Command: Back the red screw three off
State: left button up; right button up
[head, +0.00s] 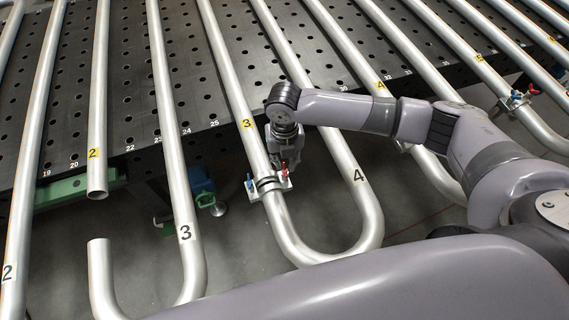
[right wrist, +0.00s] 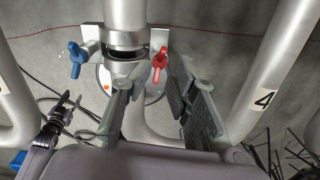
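The red screw (head: 284,169) is on the right side of a metal clamp (head: 268,186) around the tube labelled 3. A blue screw (head: 249,181) is on the clamp's left side. My right gripper (head: 284,153) reaches down over the tube at the red screw. In the right wrist view my right gripper (right wrist: 158,80) is open, with one finger on each side of the red screw (right wrist: 159,62). The screw shows between the fingertips or just beyond them; contact cannot be told. The blue screw (right wrist: 76,59) stands outside the left finger. My left gripper is not in view.
A perforated dark table (head: 125,100) carries several long tubes, with numbered labels. A U-bend (head: 322,255) joins tubes 3 and 4 past the table edge. Another clamp (head: 514,100) with a red and a blue screw is at the right. A cut tube end (head: 97,190) is at left.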

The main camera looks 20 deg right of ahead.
aim_at(284, 167)
notch_tip(284, 167, up, 9)
dwell(0.3)
jog(key=shift+r, duration=0.1)
dwell(0.4)
